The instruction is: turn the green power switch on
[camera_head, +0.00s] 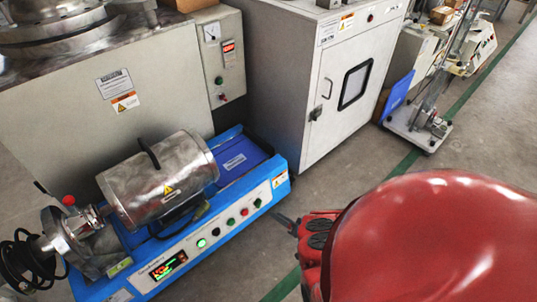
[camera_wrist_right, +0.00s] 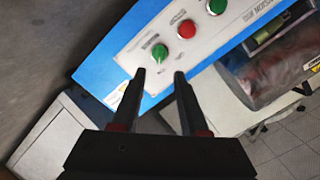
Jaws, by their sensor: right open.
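The green power switch (camera_head: 257,202) is the rightmost control on the white panel of the blue-framed machine. In the right wrist view the green switch (camera_wrist_right: 160,52) is a small knob just beyond my fingertips, roughly in line with the gap between them. My right gripper (camera_head: 284,221) is in front of the panel's right end, apart from the switch in the head view. In the wrist view my right gripper (camera_wrist_right: 160,73) is open with nothing between its fingers. Whether a fingertip touches the panel cannot be told. My left gripper is not in view.
A red button (camera_wrist_right: 187,29) and another green button (camera_wrist_right: 216,6) sit beside the switch. The panel also has a lit display (camera_head: 168,265). A metal cylinder (camera_head: 160,180) lies on the machine. A white cabinet (camera_head: 312,85) stands behind. Floor at the right is open.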

